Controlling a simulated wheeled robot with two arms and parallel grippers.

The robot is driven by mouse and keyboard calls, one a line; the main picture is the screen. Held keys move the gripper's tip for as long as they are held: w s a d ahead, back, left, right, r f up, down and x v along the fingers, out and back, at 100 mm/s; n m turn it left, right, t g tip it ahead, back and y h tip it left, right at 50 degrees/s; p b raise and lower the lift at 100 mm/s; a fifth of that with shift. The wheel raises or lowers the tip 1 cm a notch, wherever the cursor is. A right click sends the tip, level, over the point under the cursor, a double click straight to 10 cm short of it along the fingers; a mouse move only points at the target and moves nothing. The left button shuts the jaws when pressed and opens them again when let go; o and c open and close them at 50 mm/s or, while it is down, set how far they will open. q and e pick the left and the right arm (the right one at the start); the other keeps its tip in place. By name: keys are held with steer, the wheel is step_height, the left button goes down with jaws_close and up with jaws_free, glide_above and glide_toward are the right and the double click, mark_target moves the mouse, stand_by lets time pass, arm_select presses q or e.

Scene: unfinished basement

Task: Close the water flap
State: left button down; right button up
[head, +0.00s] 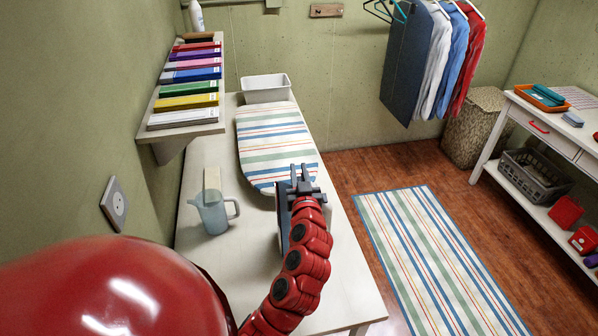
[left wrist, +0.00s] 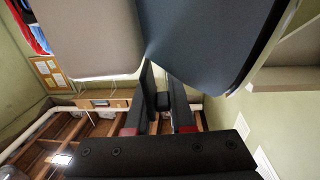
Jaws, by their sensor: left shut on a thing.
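My left gripper (head: 299,178) is at the near end of the striped ironing board (head: 272,143) on the white table. A dark blue-grey body (head: 284,240), perhaps the iron, shows beside and below my red wrist, mostly hidden by it. In the left wrist view, a large navy and taupe body (left wrist: 205,45) fills the top, close to the fingers. My left fingers are shut on a small dark part (left wrist: 162,101); I cannot tell clearly whether it is the water flap. The flap's position cannot be made out. My right gripper is not in view.
A grey-blue jug (head: 212,214) stands on the white table (head: 345,290) left of my arm. A white bin (head: 266,88) stands behind the board. The striped rug (head: 440,265) area is clear floor.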

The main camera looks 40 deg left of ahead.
arm_select(q)
steer(key=shift+d+m+b, duration=0.1)
steer(key=shift+m+b, duration=0.2)
steer(key=shift+m, duration=0.1)
steer(key=shift+w+d+f+m+b, duration=0.1)
steer(key=shift+w+d+m+b, duration=0.1)
steer(key=shift+m+b, duration=0.3)
steer(key=shift+w+d+m+b, duration=0.15)
steer(key=shift+m+b, duration=0.15)
steer(key=shift+m, duration=0.4)
steer(key=shift+w+d+m+b, duration=0.25)
steer(key=shift+m+b, duration=0.1)
steer(key=shift+m, duration=0.6)
steer(key=shift+w+d+m+b, duration=0.2)
steer(key=shift+m+b, duration=0.1)
steer(key=shift+m, duration=0.65)
steer(key=c, duration=0.9)
jaws_free()
steer(key=shift+a, duration=0.1)
